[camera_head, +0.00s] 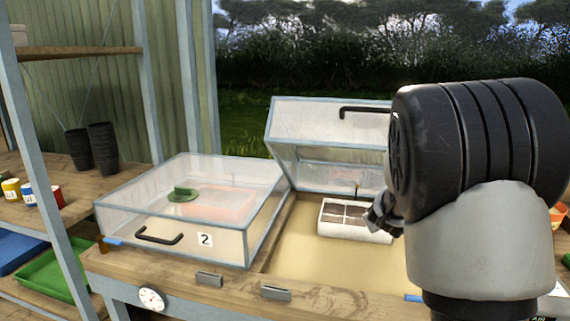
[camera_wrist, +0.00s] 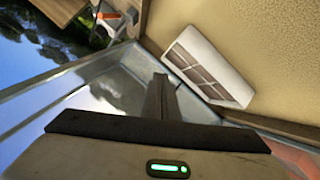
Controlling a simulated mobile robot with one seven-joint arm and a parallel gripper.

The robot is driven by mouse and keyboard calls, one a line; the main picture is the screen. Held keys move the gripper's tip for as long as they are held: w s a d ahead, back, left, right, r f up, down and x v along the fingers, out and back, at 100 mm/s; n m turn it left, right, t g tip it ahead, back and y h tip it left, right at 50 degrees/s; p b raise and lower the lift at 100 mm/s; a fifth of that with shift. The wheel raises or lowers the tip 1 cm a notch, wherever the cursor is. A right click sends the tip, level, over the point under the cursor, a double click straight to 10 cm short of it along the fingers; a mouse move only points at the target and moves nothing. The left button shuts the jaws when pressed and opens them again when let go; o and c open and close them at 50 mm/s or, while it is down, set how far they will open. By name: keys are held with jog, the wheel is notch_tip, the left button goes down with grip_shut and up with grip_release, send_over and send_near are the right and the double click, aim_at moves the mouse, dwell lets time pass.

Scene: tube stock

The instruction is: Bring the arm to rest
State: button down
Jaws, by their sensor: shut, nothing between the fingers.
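My gripper (camera_head: 380,216) shows in the head view just left of my black and white arm, beside the white divided tray. In the wrist view my gripper (camera_wrist: 163,97) has its dark fingers together with nothing between them. The white tray (camera_head: 352,232) has several dark-filled cells and sits on the sandy bed of the right-hand frame. It also shows in the wrist view (camera_wrist: 232,92). My gripper overlaps the tray's right end in the head view; I cannot tell whether they touch. My arm hides the right part of the bench.
The right frame's clear lid (camera_head: 330,125) stands raised. The left box's lid (camera_head: 150,205), marked 2, is closed over a green item and a reddish tray. A round dial (camera_head: 151,298) is on the bench front. Shelves at left hold black pots (camera_head: 102,147) and a green tray (camera_head: 55,275).

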jog(key=s+a+r+g+y, duration=0.1)
jog(key=s+a+r+y, duration=0.2)
jog(key=s+a, duration=0.45)
jog(key=s+a+r+g+y, duration=0.1)
jog(key=s+a+r+y, duration=0.25)
jog(key=s+a, duration=0.4)
jog(key=s+f+m+g, duration=0.2)
jog(key=s+g, duration=0.2)
jog(key=s, duration=1.8)
notch_tip(320, 180, up, 23)
jog(key=s+h+p, duration=0.1)
jog(key=p, duration=2.2)
jog(key=shift+s+a, duration=0.2)
jog(key=shift+a, duration=0.15)
